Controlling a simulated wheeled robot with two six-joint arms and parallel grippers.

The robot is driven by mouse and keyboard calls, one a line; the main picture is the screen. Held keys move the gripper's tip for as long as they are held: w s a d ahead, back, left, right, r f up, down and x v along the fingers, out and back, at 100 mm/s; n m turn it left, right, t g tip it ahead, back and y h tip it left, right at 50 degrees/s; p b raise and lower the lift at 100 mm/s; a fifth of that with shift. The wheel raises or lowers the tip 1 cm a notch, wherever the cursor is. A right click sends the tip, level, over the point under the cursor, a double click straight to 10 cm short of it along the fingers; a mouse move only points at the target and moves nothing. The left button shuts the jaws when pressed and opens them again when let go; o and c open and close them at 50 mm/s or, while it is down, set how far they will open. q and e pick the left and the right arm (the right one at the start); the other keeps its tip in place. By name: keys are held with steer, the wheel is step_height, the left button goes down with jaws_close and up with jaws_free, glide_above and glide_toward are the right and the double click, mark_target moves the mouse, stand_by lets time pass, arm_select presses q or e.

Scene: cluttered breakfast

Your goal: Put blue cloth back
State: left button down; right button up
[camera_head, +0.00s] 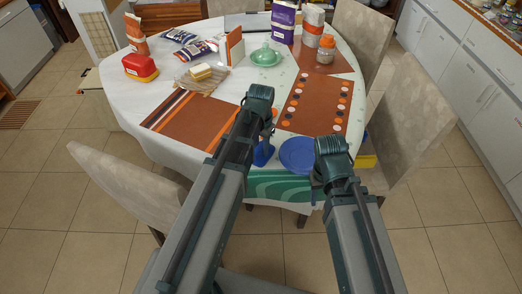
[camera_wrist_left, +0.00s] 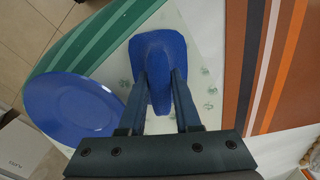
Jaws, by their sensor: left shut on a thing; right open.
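The blue cloth (camera_wrist_left: 158,48) shows in the left wrist view, pinched between the two fingers of my left gripper (camera_wrist_left: 160,85). In the head view the cloth (camera_head: 262,154) is partly hidden behind my left arm, near the table's front edge, left of a blue plate (camera_head: 297,155). The left gripper (camera_head: 265,133) is shut on it. I cannot tell whether the cloth touches the tabletop. My right gripper (camera_head: 318,186) is open at the front edge, right of the plate; its fingers are mostly hidden by its wrist.
An orange striped mat (camera_head: 190,125) lies left of the cloth and a dotted orange mat (camera_head: 306,117) behind the plate. A green wavy band (camera_head: 277,188) marks the front edge. Bread, a green dish (camera_head: 266,57) and packages stand further back. Chairs flank the table.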

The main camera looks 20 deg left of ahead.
arm_select(q)
steer(key=shift+f+b, duration=0.25)
steer(key=shift+b, duration=0.05)
steer(key=c, duration=0.6)
jaws_free()
steer(key=shift+r, duration=0.1)
step_height(320, 180, up, 14)
steer(key=p, duration=1.4)
steer(key=s+d+y, duration=0.1)
steer(key=s+d, duration=0.9)
steer(key=s, duration=0.4)
steer(key=shift+d, duration=0.25)
steer(key=shift+s, duration=0.1)
